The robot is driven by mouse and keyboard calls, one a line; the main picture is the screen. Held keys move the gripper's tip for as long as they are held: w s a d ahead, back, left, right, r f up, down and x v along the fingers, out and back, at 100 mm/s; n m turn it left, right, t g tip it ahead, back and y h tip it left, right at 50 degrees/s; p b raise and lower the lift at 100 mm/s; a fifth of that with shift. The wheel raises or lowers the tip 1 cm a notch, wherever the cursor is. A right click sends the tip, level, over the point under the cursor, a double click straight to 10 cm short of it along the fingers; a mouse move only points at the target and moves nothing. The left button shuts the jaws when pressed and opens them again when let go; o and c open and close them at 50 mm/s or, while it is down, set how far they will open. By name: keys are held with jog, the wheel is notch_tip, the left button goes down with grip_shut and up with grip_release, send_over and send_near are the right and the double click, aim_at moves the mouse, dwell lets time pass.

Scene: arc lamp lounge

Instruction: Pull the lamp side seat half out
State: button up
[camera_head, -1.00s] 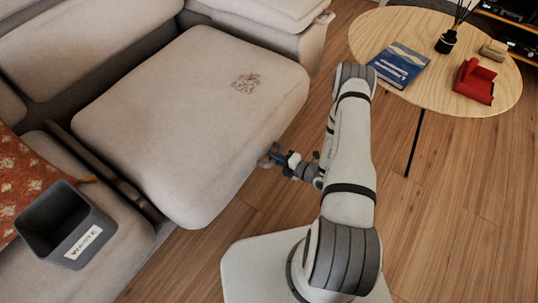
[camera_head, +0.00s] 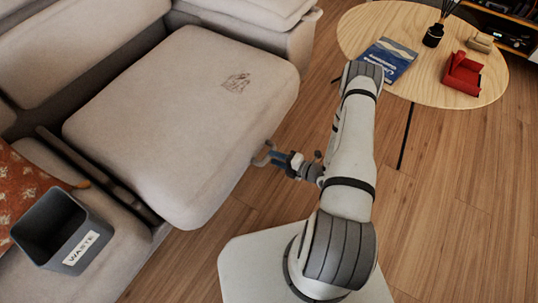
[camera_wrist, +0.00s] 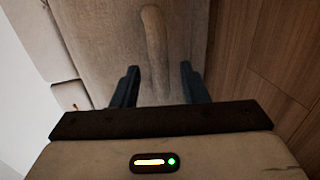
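The lamp side seat (camera_head: 165,125) is a beige sofa seat block with a small printed emblem. It stands forward of the neighbouring seat, with a dark gap along its left side. A padded beige pull strip (camera_wrist: 153,40) shows on the pale fabric in the wrist view. My gripper (camera_head: 264,153) is at the seat's front right edge; in the head view I cannot tell whether it touches. In the wrist view my gripper (camera_wrist: 158,76) has its two dark fingers apart, one on each side of the strip's near end, with space at both sides. No lamp is in view.
A grey waste bin (camera_head: 62,228) stands on the neighbouring seat beside an orange cushion (camera_head: 28,190). Wood floor (camera_head: 450,220) is open at right.

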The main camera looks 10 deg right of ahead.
jog(key=shift+p+v, duration=0.35)
jog(key=shift+v, duration=1.65)
jog(key=s+a+r+n+g+p, duration=0.1)
jog(key=a+r+n+g+p, duration=0.3)
jog(key=r+n, duration=0.65)
jog(key=s+a+r+n+g+p, duration=0.1)
jog(key=r+n+g+p, duration=0.35)
jog(key=r, duration=1.15)
jog(key=s+a+r+n+g+p, duration=0.1)
jog(key=a+r+n+g+p, duration=0.3)
jog(key=r+n, duration=0.7)
jog(key=s+d+r+n+t+h+p, duration=0.1)
jog(key=s+r+n+h+p, duration=0.2)
jog(key=r, duration=0.9)
jog(key=s+d+r+n+t+h+p, duration=0.1)
jog(key=s+r+n+h+p, duration=0.3)
jog(key=r+n+p, duration=0.4)
jog(key=s+d+r+n+t+h+p, duration=0.2)
jog(key=r+n, duration=0.6)
jog(key=r, duration=0.8)
jog(key=s+h+p, duration=0.2)
jog(key=s+p, duration=0.1)
jog(key=shift+d, duration=0.1)
